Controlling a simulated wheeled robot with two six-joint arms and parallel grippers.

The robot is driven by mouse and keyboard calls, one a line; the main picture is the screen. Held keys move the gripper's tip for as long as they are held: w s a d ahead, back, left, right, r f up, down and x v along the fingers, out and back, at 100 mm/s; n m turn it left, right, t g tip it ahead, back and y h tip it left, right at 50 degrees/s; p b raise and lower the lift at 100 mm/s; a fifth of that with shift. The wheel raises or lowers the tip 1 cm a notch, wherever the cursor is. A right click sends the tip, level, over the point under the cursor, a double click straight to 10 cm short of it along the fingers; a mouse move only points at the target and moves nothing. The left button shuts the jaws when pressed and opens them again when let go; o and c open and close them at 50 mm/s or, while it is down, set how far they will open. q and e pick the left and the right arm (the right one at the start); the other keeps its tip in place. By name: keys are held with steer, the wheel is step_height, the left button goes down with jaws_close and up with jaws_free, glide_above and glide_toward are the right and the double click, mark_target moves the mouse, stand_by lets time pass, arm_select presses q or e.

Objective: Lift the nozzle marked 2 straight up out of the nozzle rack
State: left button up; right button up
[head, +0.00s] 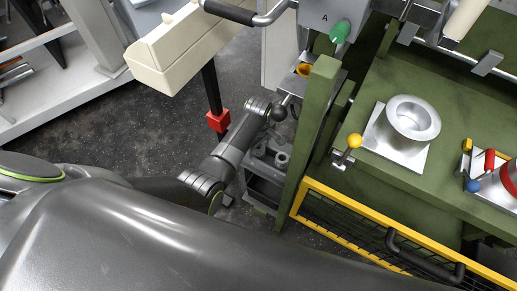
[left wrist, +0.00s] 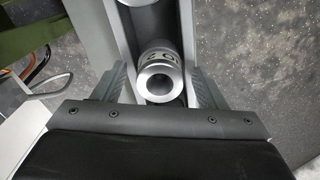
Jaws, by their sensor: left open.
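In the left wrist view a silver nozzle (left wrist: 158,80) with a round open mouth stands between the fingers of my left gripper (left wrist: 157,70). The collar behind its mouth bears dark marks that I cannot read for sure. The fingers are open, one on each side of the nozzle, with a gap showing at each side. The nozzle sits in a grey channel of the rack (left wrist: 129,30). In the head view the nozzle rack (head: 262,187) stands low beside the green post, with grey nozzle tops (head: 282,158) showing. My left arm reaches over there and partly hides it.
A green bench (head: 460,110) with a yellow-edged mesh front (head: 350,222) stands to the right. It carries a metal cup (head: 412,118) on a plate and a yellow knob (head: 354,141). A cream beam (head: 185,45) and red block (head: 217,120) are at upper left. Dark floor is open at left.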

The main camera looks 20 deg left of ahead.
arm_select(q)
steer(key=shift+c, duration=0.5)
steer(key=c, duration=1)
